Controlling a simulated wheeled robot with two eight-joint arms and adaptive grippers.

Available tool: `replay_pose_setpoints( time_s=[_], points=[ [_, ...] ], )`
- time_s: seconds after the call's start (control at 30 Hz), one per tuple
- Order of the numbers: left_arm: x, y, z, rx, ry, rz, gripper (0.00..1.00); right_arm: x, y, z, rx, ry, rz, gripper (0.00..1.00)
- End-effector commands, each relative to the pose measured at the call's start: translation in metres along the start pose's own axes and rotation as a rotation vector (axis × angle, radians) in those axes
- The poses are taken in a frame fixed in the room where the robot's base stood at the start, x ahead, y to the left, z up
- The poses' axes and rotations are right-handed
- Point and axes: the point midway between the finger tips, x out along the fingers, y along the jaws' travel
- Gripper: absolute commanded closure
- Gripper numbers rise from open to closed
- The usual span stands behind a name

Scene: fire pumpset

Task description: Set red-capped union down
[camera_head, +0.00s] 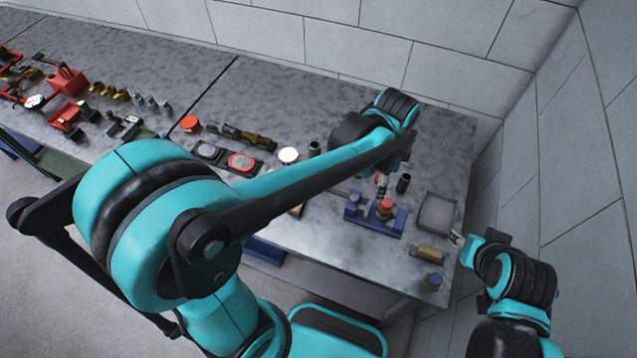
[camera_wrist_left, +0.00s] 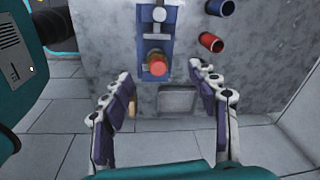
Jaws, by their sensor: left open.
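The red-capped union (camera_head: 386,206) sits upright in the blue fixture (camera_head: 362,210) near the front right of the table. In the left wrist view the red-capped union (camera_wrist_left: 157,64) is at the near end of the blue fixture (camera_wrist_left: 155,28), with an orange-brown band below its cap. My left gripper (camera_wrist_left: 162,98) is open and empty; its fingers are spread to either side, apart from the union. In the head view my left arm reaches over the table and its fingers are largely hidden. My right gripper (camera_head: 457,239) is beside the table's right edge, its jaw opening unclear.
A grey tray (camera_head: 437,212), a brown block (camera_head: 427,254) and a blue-based part (camera_head: 432,281) lie right of the fixture. Dark cylinder (camera_head: 403,183) stands behind it. Several fittings and red tools fill the table's left. A wall borders the right.

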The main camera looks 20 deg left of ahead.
Motion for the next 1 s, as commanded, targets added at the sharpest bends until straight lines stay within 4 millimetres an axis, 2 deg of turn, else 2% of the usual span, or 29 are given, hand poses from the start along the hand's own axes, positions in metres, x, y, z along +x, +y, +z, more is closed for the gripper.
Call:
replay_pose_setpoints(
  time_s=[0.03,0.2,0.4,0.5,0.7,1.0],
  points=[
    [-0.013,0.005,0.02,-0.107,0.02,-0.035,0.4,0.0,0.0,0.0,0.0,0.0,0.0,0.6],
    [-0.044,0.021,0.076,-0.52,0.127,-0.167,0.4,0.0,0.0,0.0,0.0,0.0,0.0,0.6],
    [-0.058,0.045,0.131,-0.958,0.282,-0.291,0.4,0.0,0.0,0.0,0.0,0.0,0.0,0.6],
    [-0.058,0.054,0.147,-1.109,0.348,-0.33,0.4,0.0,0.0,0.0,0.0,0.0,0.0,0.6],
    [-0.057,0.062,0.161,-1.25,0.417,-0.362,0.4,0.0,0.0,0.0,0.0,0.0,0.0,0.6],
    [-0.057,0.062,0.162,-1.259,0.422,-0.363,0.4,0.001,0.0,0.0,0.0,0.0,0.0,0.6]
  ],
)
